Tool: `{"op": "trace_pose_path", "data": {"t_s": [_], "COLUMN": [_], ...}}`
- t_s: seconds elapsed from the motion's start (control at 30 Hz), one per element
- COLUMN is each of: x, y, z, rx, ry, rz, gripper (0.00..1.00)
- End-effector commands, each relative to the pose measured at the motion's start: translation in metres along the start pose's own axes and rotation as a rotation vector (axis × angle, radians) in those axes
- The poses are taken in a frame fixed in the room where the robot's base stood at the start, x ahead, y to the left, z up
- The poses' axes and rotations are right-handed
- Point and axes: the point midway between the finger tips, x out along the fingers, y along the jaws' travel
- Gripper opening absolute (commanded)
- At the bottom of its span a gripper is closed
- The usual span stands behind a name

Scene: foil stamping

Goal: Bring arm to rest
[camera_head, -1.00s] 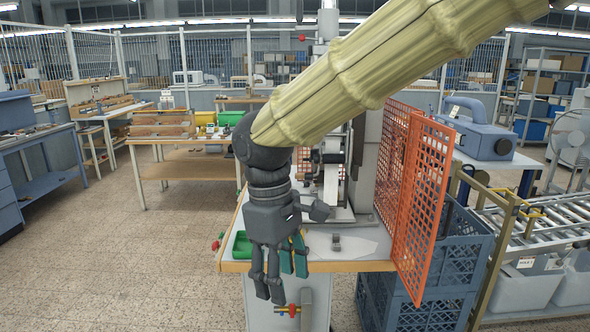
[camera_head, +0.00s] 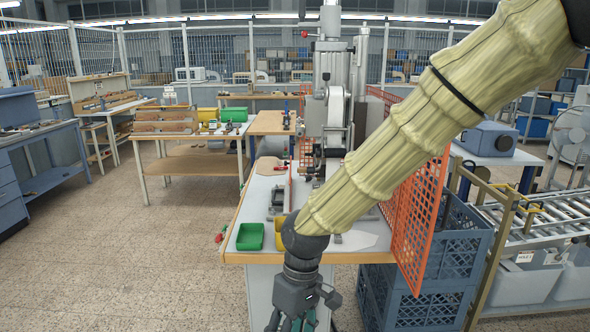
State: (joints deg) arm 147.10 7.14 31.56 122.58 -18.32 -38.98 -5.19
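My arm, in a pale yellow sleeve, reaches from the upper right down to the lower middle of the head view. My gripper (camera_head: 290,322) hangs pointing down in front of the near edge of the stamping table (camera_head: 240,215). Its fingertips are cut off by the bottom of the frame. Teal parts show around its fingers, and I cannot tell whether they are held or lie behind. Whether the fingers are open or shut does not show.
The foil stamping press (camera_head: 328,100) stands on the table behind my arm. An orange mesh guard (camera_head: 415,215) and blue crates (camera_head: 440,265) are at the right. A green tray (camera_head: 250,237) lies on the table's near left corner. The floor at the left is clear.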

Motion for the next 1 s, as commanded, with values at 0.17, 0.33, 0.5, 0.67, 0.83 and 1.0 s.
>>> {"op": "trace_pose_path", "data": {"t_s": [0.17, 0.33, 0.5, 0.67, 0.83, 1.0], "x": [0.080, 0.149, 0.213, 0.267, 0.317, 0.357], "y": [0.018, 0.032, 0.045, 0.055, 0.065, 0.071], "z": [0.015, 0.037, 0.069, 0.108, 0.158, 0.216], "rx": [0.124, 0.251, 0.381, 0.498, 0.617, 0.718], "ry": [0.032, 0.065, 0.090, 0.105, 0.115, 0.118], "rz": [-0.069, -0.105, -0.114, -0.096, -0.051, 0.018], "gripper": [0.53, 0.53, 0.53, 0.53, 0.53, 0.53]}}
